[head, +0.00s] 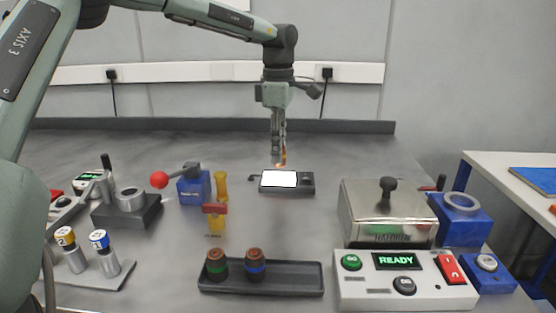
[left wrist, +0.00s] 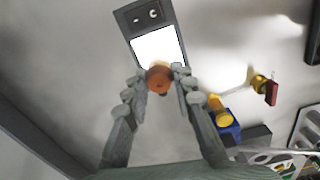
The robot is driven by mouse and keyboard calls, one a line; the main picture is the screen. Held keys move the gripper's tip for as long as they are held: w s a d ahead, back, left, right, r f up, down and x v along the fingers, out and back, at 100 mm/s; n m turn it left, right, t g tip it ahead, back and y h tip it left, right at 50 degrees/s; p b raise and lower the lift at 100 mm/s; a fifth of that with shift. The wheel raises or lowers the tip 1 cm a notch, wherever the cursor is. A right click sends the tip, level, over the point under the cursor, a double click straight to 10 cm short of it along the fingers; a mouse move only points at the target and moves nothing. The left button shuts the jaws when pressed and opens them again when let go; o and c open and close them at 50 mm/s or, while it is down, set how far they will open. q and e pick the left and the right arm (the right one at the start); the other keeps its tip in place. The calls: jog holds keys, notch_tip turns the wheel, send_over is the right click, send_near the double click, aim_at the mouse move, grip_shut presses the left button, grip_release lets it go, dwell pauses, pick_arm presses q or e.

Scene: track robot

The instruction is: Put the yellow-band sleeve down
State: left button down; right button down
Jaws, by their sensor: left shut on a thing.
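My left gripper (head: 279,158) is shut on a small copper-brown sleeve (head: 282,158), at the back middle of the bench. In the left wrist view the sleeve (left wrist: 159,79) shows end-on between the fingertips (left wrist: 160,74); I cannot make out its band colour. It is at the near edge of the white panel of a flat black device (head: 307,184) in that view; I cannot tell whether it touches. Two brown sleeves, one with a green band (head: 216,265) and one with a blue band (head: 255,266), stand in a dark tray (head: 300,279). My right gripper is not in view.
The tray's right end is bare. A yellow post (head: 221,187) and a blue block with a red-knobbed lever (head: 193,188) stand left of the device. A metal-lidded box (head: 388,215) and a control panel reading READY (head: 405,290) stand at the right. The bench behind is clear.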

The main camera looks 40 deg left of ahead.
pick_arm(q)
notch_tip(320, 180, down, 3)
jog(key=shift+r, duration=0.15)
jog(key=shift+f, duration=0.35)
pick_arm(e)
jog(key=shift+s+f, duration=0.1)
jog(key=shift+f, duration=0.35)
pick_arm(q)
jog(key=shift+f, duration=0.1)
